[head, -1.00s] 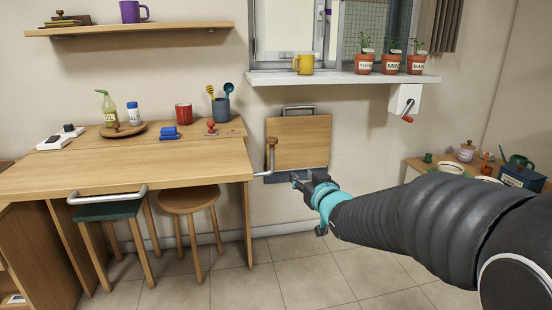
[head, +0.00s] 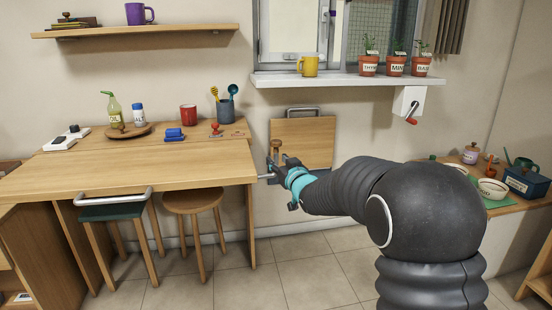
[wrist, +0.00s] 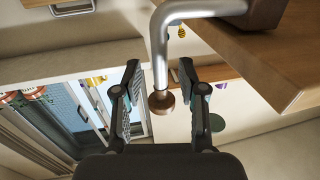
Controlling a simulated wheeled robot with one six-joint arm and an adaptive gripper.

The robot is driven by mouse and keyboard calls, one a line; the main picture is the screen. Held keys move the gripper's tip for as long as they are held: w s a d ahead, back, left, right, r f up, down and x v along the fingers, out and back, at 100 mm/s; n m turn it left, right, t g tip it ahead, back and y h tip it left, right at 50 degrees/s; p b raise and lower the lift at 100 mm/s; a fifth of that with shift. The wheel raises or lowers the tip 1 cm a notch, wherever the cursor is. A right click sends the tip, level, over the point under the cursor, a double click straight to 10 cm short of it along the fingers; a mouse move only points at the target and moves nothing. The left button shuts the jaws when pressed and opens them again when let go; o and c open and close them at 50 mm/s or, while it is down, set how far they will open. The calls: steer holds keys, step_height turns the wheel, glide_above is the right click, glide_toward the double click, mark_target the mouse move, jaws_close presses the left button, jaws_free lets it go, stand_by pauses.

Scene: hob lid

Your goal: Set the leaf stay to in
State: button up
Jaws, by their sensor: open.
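The leaf stay is a bent metal rod with a brown knob (head: 276,144) at its upper end, at the right end of the wooden table leaf (head: 215,172). In the wrist view the rod (wrist: 158,45) bends and runs down to the round knob (wrist: 160,101). Its other end meets a brown piece (wrist: 265,12) beside the table's edge (wrist: 290,60). My gripper (head: 274,165) is open at the stay, just below the knob in the head view. In the wrist view its fingers (wrist: 160,80) lie on either side of the rod and knob. I cannot tell whether they touch.
A wooden wall panel with a metal handle (head: 312,140) is behind my gripper. Two stools (head: 193,200) stand under the table. A red crank (head: 411,120) hangs below the sill with its potted herbs. A side table with bowls (head: 492,190) is at right. The central floor is clear.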

steer(key=shift+x, duration=1.2)
jaws_close()
